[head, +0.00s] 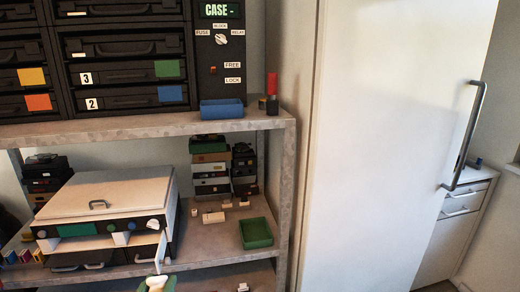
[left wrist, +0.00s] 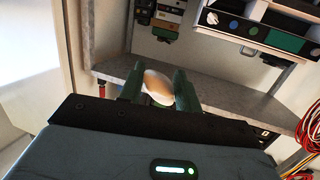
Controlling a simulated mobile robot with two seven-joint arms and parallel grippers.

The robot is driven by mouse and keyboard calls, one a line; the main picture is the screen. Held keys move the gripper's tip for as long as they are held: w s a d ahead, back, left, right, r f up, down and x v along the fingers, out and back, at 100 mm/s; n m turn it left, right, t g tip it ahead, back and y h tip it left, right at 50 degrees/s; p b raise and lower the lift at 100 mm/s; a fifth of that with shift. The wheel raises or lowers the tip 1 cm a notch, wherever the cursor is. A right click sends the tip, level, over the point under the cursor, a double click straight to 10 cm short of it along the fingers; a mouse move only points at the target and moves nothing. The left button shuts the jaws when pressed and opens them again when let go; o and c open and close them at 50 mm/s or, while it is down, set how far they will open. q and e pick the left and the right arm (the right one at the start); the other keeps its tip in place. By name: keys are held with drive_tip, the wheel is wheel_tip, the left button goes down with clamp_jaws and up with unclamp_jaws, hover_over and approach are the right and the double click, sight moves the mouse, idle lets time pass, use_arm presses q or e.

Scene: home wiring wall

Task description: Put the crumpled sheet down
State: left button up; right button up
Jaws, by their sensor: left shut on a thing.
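The crumpled sheet (head: 157,283) is a small pale lump at the bottom edge of the head view. My left gripper (head: 158,288) is shut on it, and only the finger ends show there. In the left wrist view the sheet (left wrist: 158,86) is a rounded white and tan lump between the two dark green fingers of my left gripper (left wrist: 158,92). It appears held clear of the shelf, in front of its edge. My right gripper is in neither view.
A grey metal shelf (head: 215,262) carries a white-lidded box (head: 105,195), a green tray (head: 256,233), small pale blocks (head: 213,217) and stacked cases (head: 210,170). A blue bin (head: 222,109) stands on the upper shelf. Red cables (left wrist: 306,135) hang at right in the wrist view.

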use_arm(q)
drive_tip(key=s+f, duration=0.5)
drive_tip(key=s, duration=0.3)
drive_tip(key=shift+s+d+f, duration=0.15)
drive_tip(key=shift+s+f, duration=0.05)
drive_tip(key=shift+s, duration=0.05)
